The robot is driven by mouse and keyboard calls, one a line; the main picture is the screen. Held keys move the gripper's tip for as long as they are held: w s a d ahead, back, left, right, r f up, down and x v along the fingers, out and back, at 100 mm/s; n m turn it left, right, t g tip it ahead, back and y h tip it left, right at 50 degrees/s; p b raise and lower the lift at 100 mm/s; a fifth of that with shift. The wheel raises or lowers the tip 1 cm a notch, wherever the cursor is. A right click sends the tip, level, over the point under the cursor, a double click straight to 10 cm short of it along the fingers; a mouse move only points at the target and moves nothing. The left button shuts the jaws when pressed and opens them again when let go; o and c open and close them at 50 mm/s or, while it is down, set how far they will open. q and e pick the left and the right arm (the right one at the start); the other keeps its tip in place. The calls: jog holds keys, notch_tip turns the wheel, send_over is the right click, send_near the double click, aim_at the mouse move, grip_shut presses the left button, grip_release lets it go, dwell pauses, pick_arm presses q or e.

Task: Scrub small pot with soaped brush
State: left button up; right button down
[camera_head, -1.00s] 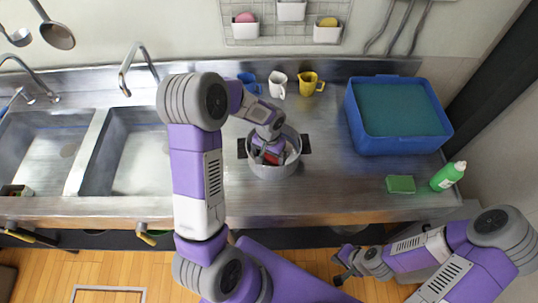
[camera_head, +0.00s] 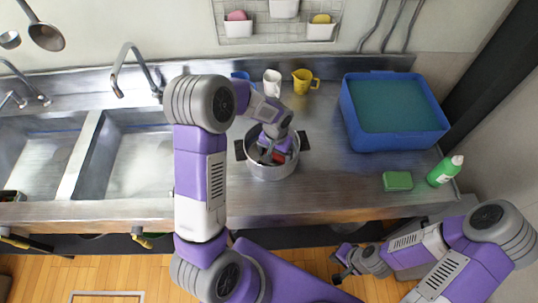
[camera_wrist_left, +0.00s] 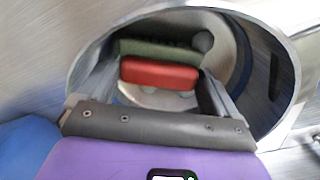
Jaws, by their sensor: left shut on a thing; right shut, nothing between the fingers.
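The small pot (camera_head: 273,172) is a grey metal pot with two dark side handles, upright on the steel counter. My left gripper (camera_head: 274,158) reaches down inside it, shut on the brush. In the left wrist view the brush shows as a red block (camera_wrist_left: 160,73) with a dark green layer along its far side, between the fingers and inside the pot (camera_wrist_left: 268,75). Whether the brush touches the pot's wall or floor is hard to tell. My right gripper (camera_head: 341,265) is shut and empty, low in front of the counter edge.
A green sponge (camera_head: 397,181) and a green bottle (camera_head: 442,172) stand at the counter's right. A blue basin (camera_head: 395,142) is behind them. White (camera_head: 271,83) and yellow (camera_head: 303,80) mugs stand behind the pot, a blue one partly hidden. Sinks (camera_head: 125,165) lie left.

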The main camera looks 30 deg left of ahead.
pick_arm(q)
jog(key=shift+f, duration=0.15)
jog(key=shift+s+a+f+b, duration=0.1)
jog(key=shift+s+a+b, duration=0.1)
jog(key=shift+s+a, duration=0.45)
jog(key=shift+s+a+f+b, duration=0.15)
jog(key=shift+s+a, duration=0.25)
jog(key=shift+a, duration=0.3)
jog(key=shift+s+a, duration=0.1)
jog(key=shift+c, duration=0.4)
jog(key=shift+r+p, duration=2.15)
jog(key=shift+r, duration=1)
jog(key=shift+w+r, duration=0.1)
jog(key=shift+w, duration=0.1)
jog(key=shift+r+p, duration=1.05)
jog(key=shift+r, duration=0.35)
